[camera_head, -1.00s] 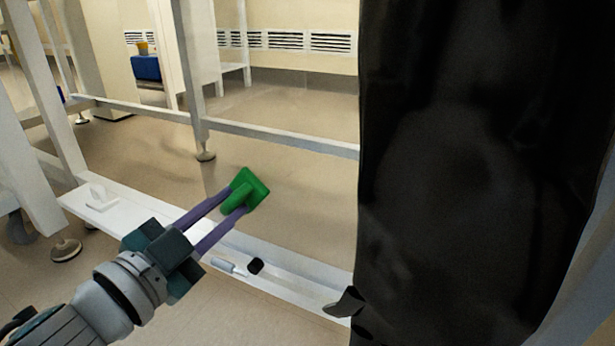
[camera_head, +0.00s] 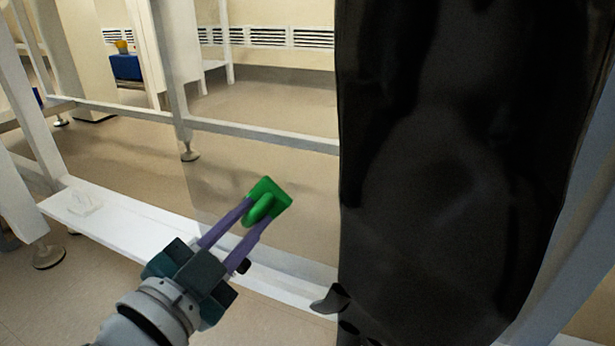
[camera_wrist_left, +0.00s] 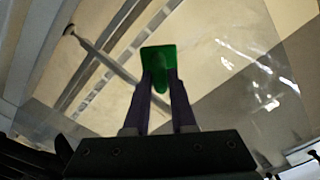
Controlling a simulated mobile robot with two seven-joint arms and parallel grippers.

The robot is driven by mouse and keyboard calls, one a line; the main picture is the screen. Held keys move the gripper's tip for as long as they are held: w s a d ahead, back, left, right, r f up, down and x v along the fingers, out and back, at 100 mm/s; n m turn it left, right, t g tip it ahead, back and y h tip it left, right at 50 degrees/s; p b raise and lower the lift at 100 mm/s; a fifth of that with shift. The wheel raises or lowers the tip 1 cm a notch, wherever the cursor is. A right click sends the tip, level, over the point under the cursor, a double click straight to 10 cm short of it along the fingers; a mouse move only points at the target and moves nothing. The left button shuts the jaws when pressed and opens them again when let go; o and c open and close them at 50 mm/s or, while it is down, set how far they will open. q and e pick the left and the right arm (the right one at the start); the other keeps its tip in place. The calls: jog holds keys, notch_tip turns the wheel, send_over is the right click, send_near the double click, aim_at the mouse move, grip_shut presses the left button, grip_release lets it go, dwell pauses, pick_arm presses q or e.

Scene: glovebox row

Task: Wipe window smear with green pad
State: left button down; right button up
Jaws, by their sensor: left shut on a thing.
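The green pad (camera_head: 280,197) is a flat square with a rounded grip on its back. My left gripper (camera_head: 258,213) is shut on that grip with its two purple fingers and holds the pad up above the white ledge. The pad also shows in the left wrist view (camera_wrist_left: 157,55), face away from the camera. The window (camera_head: 215,185) is a clear pane, faintly tinted, standing above the ledge. Pale whitish streaks (camera_wrist_left: 262,68) lie right of the pad in the wrist view; I cannot tell smear from glare. Whether the pad touches the pane is unclear. My right gripper is not in view.
A large black hanging sheet (camera_head: 450,180) fills the right side. The white ledge (camera_head: 130,227) runs below the pane, with a small white fitting (camera_head: 85,203) at left and a small black item (camera_head: 243,267) beside my gripper. White frame legs stand at left.

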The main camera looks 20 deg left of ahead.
pick_arm(q)
jog(key=shift+d, duration=1.2)
jog(key=shift+a, duration=0.25)
jog(key=shift+w+a, duration=0.1)
jog(key=shift+a, duration=1.05)
jog(key=shift+a+p, duration=0.3)
jog(key=shift+a, duration=0.4)
jog(key=shift+w+a, duration=0.15)
jog(key=shift+a, duration=1.85)
